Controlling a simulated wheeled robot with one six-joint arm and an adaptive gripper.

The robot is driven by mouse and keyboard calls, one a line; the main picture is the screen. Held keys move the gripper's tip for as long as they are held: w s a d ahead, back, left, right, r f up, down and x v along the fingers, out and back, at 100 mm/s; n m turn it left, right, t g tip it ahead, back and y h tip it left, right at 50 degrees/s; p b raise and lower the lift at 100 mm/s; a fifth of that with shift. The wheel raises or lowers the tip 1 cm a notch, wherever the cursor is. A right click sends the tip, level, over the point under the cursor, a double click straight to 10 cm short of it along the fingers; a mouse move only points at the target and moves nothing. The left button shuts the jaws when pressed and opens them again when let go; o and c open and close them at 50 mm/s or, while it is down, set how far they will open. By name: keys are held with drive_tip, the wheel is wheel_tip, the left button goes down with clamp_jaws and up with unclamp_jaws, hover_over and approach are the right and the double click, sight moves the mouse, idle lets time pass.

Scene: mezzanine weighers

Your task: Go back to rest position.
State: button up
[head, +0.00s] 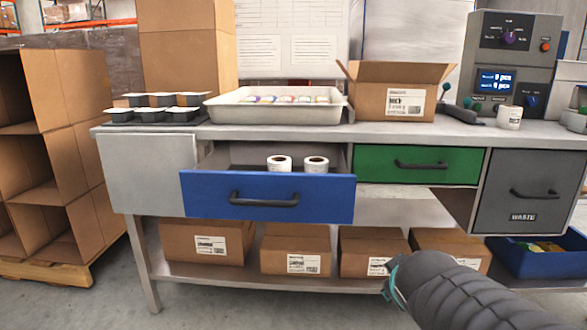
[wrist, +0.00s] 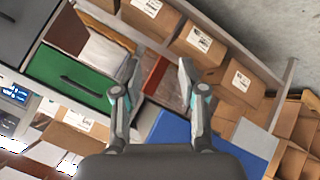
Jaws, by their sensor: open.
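My gripper (wrist: 160,75) is open and empty in the wrist view, its two fingers apart with the workbench front and lower shelf beyond them. In the head view my arm reaches in from the lower right, in front of the lower shelf, and the fingers are mostly hidden behind it. The blue drawer front also shows in the wrist view (wrist: 170,130), close to the right finger. The green drawer (head: 375,164) is shut.
The bench (head: 440,132) carries a white tray (head: 225,114), an open carton (head: 375,95), black containers (head: 150,114) and a weigher (head: 510,60). Several boxes (head: 290,240) and a blue bin (head: 530,262) sit below. Cartons (head: 60,150) stand left. The front floor is clear.

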drive_tip(key=s+a+m+g+y+p, duration=0.1)
drive_tip(key=s+a+m+p, duration=0.1)
drive_tip(key=s, duration=0.5)
drive_tip(key=s+a+r+m+g+y+p, duration=0.1)
drive_tip(key=s+a+m+g+p, duration=0.1)
drive_tip(key=s, duration=0.5)
drive_tip(key=shift+s+r+m+g+p, duration=0.25)
drive_tip(key=shift+m+g+p, duration=0.1)
drive_tip(key=shift+m, duration=0.15)
drive_tip(key=shift+a, duration=0.1)
